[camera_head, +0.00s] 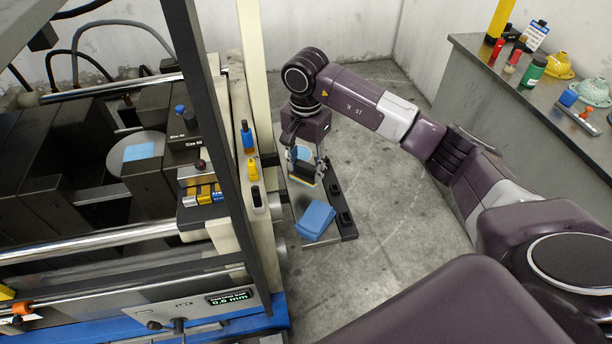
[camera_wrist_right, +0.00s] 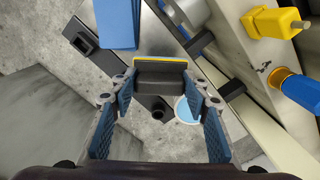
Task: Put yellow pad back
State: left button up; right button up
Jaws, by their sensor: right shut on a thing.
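My right gripper (camera_head: 306,168) hangs beside the press, over the rail on its right side. In the right wrist view, my right gripper (camera_wrist_right: 160,115) has its two blue-lined fingers on either side of the yellow pad (camera_wrist_right: 160,64). The pad shows as a dark block with a yellow edge, shut between the fingertips. In the head view only a thin yellow edge of the pad (camera_head: 302,181) shows below the fingers. A blue pad (camera_head: 316,218) rests on the rail (camera_head: 345,215) below; it also shows in the wrist view (camera_wrist_right: 117,24). My left gripper is out of view.
The press (camera_head: 232,150) stands close on the left, with a blue knob (camera_head: 248,138) and a yellow knob (camera_head: 253,170). A light blue disc (camera_wrist_right: 186,110) lies below the fingers. A grey bench (camera_head: 520,105) with bottles is at right. Floor between is clear.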

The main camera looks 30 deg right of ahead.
notch_tip(320, 180, down, 5)
jog(key=shift+f+p, duration=0.2)
jog(key=shift+p, duration=0.4)
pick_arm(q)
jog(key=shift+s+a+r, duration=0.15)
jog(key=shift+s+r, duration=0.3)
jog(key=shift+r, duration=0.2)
pick_arm(e)
jog(key=shift+f, duration=0.2)
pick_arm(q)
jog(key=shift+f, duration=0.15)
pick_arm(e)
jog(key=o, duration=1.2)
jog(key=shift+r, duration=0.15)
